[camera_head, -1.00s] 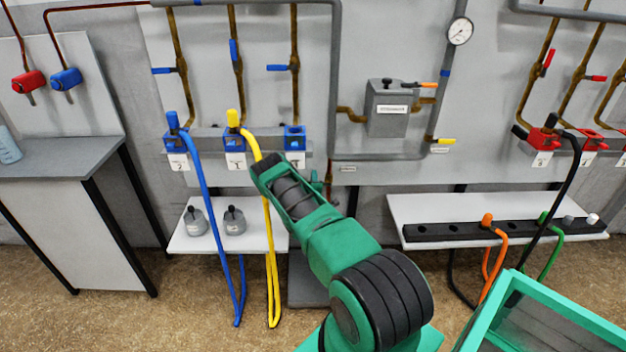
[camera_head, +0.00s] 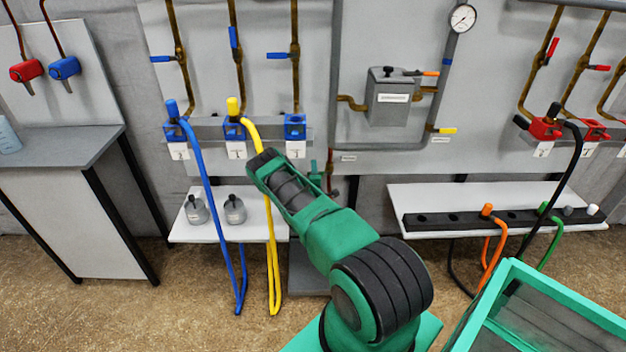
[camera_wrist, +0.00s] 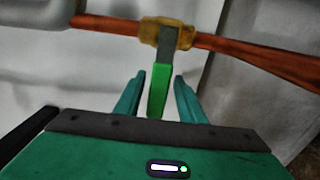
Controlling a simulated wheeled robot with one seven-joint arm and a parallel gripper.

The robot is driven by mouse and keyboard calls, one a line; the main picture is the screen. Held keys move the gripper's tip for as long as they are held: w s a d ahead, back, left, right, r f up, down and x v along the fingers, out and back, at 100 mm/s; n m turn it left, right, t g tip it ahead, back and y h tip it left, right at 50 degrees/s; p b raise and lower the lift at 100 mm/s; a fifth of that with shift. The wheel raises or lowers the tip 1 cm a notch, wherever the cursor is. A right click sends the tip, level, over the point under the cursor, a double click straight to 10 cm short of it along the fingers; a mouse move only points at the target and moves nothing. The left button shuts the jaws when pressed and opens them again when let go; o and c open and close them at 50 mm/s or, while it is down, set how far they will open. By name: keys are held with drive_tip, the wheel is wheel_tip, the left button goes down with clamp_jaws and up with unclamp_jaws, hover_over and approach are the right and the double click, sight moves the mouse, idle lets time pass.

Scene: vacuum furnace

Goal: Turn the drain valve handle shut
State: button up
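In the wrist view, the drain valve handle (camera_wrist: 158,92) is a bright green lever with a grey metal upper part. It hangs down, slightly tilted, from a brass valve body (camera_wrist: 168,35) on a copper-red pipe (camera_wrist: 255,57). My gripper (camera_wrist: 160,92) is open, with one teal finger on each side of the lever. Gaps show between the fingers and the lever, and I see no grip on it. In the head view, my forearm hides most of this area. A short red-brown pipe (camera_head: 330,165) shows just beyond the arm, but the handle cannot be made out clearly there.
A yellow hose (camera_head: 270,220) and a blue hose (camera_head: 208,200) hang left of my arm. A white shelf (camera_head: 185,228) with two grey weights stands low behind them. Another shelf (camera_head: 420,195) with orange and green hoses is at right. A grey box (camera_head: 390,110) hangs above.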

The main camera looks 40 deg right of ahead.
drive_tip(key=v, duration=1)
drive_tip(key=shift+a+f, duration=0.1)
idle(0.5)
